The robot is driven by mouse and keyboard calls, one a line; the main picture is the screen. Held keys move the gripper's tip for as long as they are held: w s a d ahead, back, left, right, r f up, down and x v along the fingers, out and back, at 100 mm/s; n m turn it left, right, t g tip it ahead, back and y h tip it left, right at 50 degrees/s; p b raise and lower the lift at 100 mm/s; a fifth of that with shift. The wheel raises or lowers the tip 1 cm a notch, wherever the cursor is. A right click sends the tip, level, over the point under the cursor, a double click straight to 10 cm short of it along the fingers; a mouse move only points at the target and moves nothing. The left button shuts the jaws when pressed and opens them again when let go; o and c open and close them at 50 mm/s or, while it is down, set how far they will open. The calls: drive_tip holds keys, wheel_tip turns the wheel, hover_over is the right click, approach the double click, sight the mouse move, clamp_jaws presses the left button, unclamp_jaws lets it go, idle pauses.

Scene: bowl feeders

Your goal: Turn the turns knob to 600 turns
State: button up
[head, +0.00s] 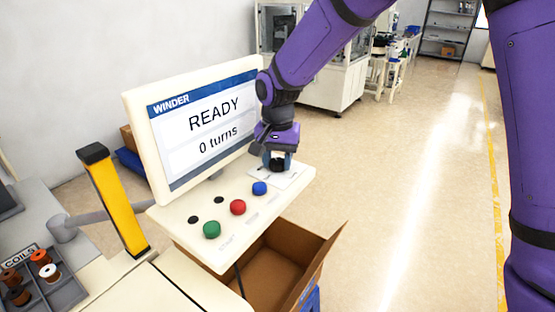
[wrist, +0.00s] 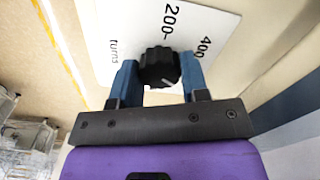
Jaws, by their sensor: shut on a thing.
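The turns knob (wrist: 159,67) is black and ridged, with a pale pointer line, on a white dial plate (wrist: 120,30) marked "turns", "200" and "400" in the wrist view. The pointer line faces the lower right of that view; a 600 mark is not visible. My gripper (wrist: 158,78) has its blue fingers on either side of the knob, shut on it. In the head view my gripper (head: 277,162) covers most of the knob at the panel's right end. The winder screen (head: 205,125) reads "READY" and "0 turns".
Green (head: 212,229), red (head: 238,207) and blue (head: 260,188) buttons sit on the panel left of my gripper. An open cardboard box (head: 325,255) stands below the panel. A yellow post (head: 118,205) and a coil tray (head: 75,281) are at left. Floor to the right is clear.

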sight(278, 161)
drive_tip(key=o, duration=0.9)
drive_tip(key=shift+r, duration=0.1)
wheel_tip(278, 161, up, 11)
drive_tip(key=shift+f, duration=0.2)
